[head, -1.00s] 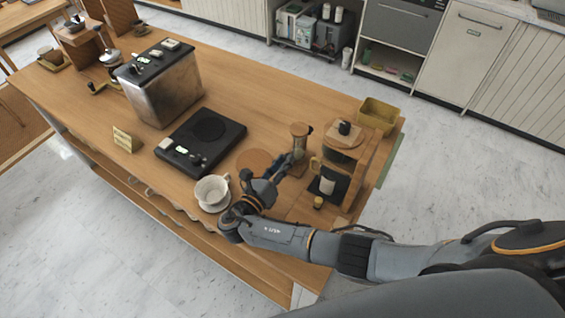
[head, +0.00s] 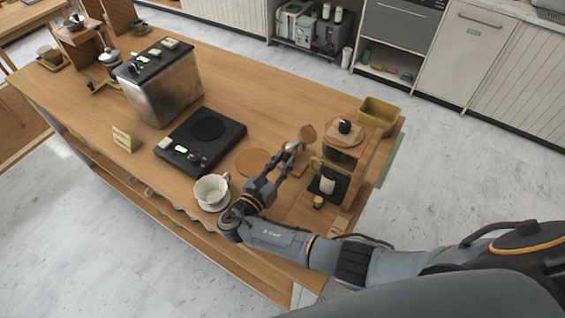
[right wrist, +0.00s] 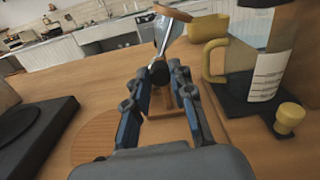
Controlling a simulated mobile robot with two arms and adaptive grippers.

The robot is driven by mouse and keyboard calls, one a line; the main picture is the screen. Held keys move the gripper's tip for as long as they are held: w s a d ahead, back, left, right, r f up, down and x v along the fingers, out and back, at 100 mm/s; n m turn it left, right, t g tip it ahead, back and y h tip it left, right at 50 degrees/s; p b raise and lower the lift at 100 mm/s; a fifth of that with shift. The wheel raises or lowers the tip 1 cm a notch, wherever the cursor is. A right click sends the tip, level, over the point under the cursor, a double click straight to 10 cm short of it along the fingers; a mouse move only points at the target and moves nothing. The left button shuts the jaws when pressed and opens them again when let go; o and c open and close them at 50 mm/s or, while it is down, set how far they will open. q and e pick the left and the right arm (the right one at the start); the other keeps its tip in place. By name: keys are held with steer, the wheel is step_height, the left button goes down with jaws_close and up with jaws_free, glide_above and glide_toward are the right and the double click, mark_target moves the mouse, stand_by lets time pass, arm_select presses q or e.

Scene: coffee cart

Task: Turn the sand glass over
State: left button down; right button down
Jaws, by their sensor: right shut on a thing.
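The sand glass (right wrist: 163,38), a clear glass body with round wooden end caps, is tilted. One wooden cap (head: 308,133) shows its round face in the head view. My right gripper (head: 296,162) reaches it from the front of the counter and is shut on it. In the right wrist view the fingers (right wrist: 158,78) close around its near part, and the glass leans away beyond them. A wooden piece (right wrist: 188,102) shows behind and below the fingers; I cannot tell whether it is part of the sand glass. My left gripper is not in view.
A coffee dripper stand (head: 355,165) with a handled glass vessel stands close on the right. A white cup (head: 211,188) is left of my right wrist. A round wooden coaster (head: 252,162) and a black scale-like plate (head: 200,141) lie left. A yellowish bin (head: 378,115) stands behind.

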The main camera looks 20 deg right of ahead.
steer(key=shift+m, duration=0.6)
steer(key=c, duration=1.1)
jaws_free()
steer(key=shift+c, duration=0.2)
steer(key=v, duration=0.7)
steer(key=shift+s+a, duration=0.15)
steer(key=shift+a, duration=0.15)
